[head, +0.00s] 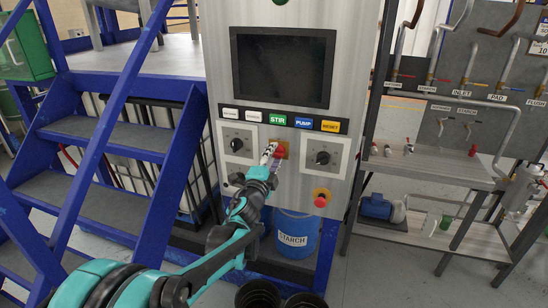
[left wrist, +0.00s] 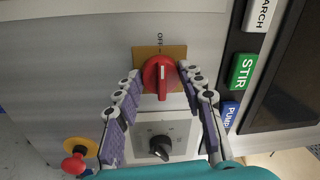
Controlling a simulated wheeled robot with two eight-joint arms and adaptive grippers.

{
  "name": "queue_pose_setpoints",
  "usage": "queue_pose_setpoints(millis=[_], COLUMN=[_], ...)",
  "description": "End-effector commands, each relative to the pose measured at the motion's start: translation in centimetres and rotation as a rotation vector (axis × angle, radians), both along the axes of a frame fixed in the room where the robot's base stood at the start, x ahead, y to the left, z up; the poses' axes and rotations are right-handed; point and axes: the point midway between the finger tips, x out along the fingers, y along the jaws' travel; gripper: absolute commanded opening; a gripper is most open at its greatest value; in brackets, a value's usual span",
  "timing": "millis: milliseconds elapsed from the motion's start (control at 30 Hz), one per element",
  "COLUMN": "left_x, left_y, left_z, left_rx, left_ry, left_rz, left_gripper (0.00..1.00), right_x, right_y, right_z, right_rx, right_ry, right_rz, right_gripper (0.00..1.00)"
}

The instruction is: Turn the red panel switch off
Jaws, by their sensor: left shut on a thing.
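The red panel switch (left wrist: 161,77) is a round red knob with a white mark on a tan plate (left wrist: 175,52). A label that seems to read OFF stands above it in the left wrist view, and the mark runs roughly upright toward it. In the head view the red switch (head: 277,151) is partly hidden by my left gripper (head: 271,153). My left gripper (left wrist: 160,80) has one finger on each side of the knob and is shut on it. My right gripper does not show.
Two black rotary knobs on pale plates flank the switch, a left one (head: 237,144) and a right one (head: 323,157). A red emergency button (head: 320,198) sits lower right. Label buttons and a dark screen (head: 283,68) are above. Blue stairs (head: 110,140) stand left, a shelf (head: 430,165) right.

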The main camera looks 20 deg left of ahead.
Motion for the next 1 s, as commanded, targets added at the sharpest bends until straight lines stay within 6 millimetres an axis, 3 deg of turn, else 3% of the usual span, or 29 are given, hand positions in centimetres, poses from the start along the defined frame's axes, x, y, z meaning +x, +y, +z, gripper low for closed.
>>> queue_pose_setpoints(millis=[267, 300, 367, 733, 867, 1000], left_x=[0.0, 0.0, 0.0, -0.6, -2.5, -5.7], left_y=[0.0, 0.0, 0.0, 0.0, 0.1, 0.2], left_z=[-0.1, -0.1, -0.1, -0.1, -0.2, -0.5], left_rx=[-0.002, -0.001, -0.001, 0.000, 0.002, 0.002], left_ry=[0.000, 0.000, 0.000, 0.000, 0.000, 0.000], left_rz=[0.001, 0.001, 0.001, 0.001, 0.001, 0.001], left_gripper=[0.10, 0.50, 0.60, 0.60, 0.60, 0.60], right_x=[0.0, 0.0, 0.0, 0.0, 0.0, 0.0], right_y=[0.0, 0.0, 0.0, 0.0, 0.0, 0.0], right_z=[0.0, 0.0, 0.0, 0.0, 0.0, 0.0], right_rx=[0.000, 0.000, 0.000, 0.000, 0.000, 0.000], right_ry=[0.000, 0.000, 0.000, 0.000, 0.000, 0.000], right_rz=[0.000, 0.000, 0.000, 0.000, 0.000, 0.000], right_gripper=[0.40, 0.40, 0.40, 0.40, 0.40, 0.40])
